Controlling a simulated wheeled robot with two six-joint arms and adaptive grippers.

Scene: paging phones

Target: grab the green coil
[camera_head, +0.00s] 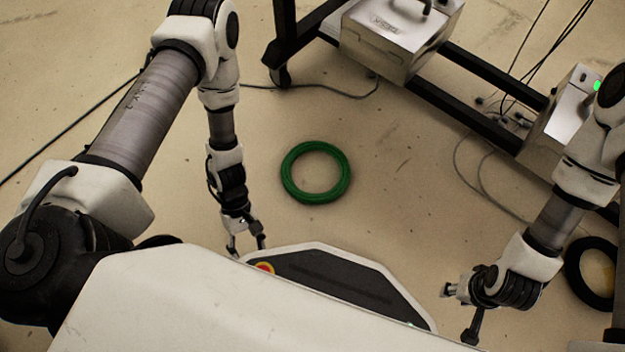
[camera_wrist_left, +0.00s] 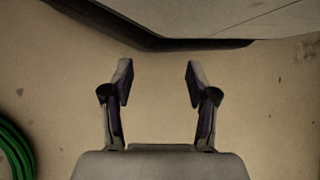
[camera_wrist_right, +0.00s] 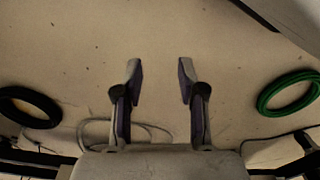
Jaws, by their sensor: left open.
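The green coil (camera_head: 288,183) lies flat on the floor near the middle of the head view, a ring with an open centre. Part of the coil shows at the left edge of the left wrist view (camera_wrist_left: 14,150), and it is at the right of the right wrist view (camera_wrist_right: 266,101). My left gripper (camera_head: 247,252) is open and empty, below and left of the coil, beside my base. Its spread fingers show in the left wrist view (camera_wrist_left: 159,82). My right gripper (camera_head: 458,314) is open and empty, well right of the coil. Its parted fingers show in the right wrist view (camera_wrist_right: 158,82).
A black coil (camera_head: 574,278) lies on the floor at the far right. A dark wheeled frame (camera_head: 470,108) carrying a metal box (camera_head: 385,42) stands at the back right. Thin cables (camera_head: 462,160) run over the floor. The floor around the green coil is clear.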

